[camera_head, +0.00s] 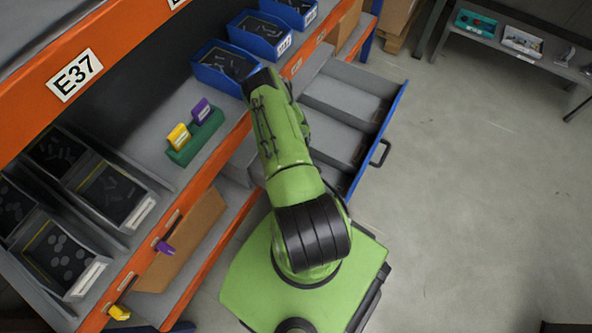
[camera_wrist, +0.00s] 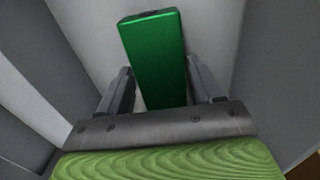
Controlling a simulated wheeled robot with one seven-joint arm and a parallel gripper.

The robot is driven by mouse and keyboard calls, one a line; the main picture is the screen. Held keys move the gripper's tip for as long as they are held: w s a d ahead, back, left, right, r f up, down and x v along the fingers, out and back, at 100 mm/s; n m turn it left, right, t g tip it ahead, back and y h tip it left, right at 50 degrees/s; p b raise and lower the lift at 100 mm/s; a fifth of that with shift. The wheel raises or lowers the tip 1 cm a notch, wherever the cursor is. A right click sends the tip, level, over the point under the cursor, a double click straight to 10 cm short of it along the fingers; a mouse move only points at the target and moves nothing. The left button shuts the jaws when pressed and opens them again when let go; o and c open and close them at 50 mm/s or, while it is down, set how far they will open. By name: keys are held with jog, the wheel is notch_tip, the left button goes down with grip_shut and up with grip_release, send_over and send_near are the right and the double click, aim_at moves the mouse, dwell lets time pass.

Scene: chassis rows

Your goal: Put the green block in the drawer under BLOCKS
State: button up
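The green block (camera_wrist: 155,60) stands out between the two fingers of my gripper (camera_wrist: 160,82) in the wrist view. The fingertips lie against its sides, so the gripper looks shut on it. Light grey walls and a pale surface surround it there. In the head view the pulled-out drawer (camera_head: 398,98) has a blue front, a dark handle and grey compartments. My green arm reaches over its left side and hides my gripper and the block. No BLOCKS label is readable.
Blue bins (camera_head: 222,66) stand on the shelf behind my arm. A green holder (camera_head: 182,156) with yellow and purple tags sits left of it. Grey bins (camera_head: 118,190) fill the lower left. An orange beam (camera_head: 120,45) runs overhead. Open floor (camera_head: 470,190) lies to the right.

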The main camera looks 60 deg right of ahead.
jog(key=shift+o, duration=1.4)
notch_tip(320, 180, up, 12)
jog(key=p, duration=0.4)
jog(key=shift+r+p, duration=0.2)
jog(key=shift+p, duration=0.1)
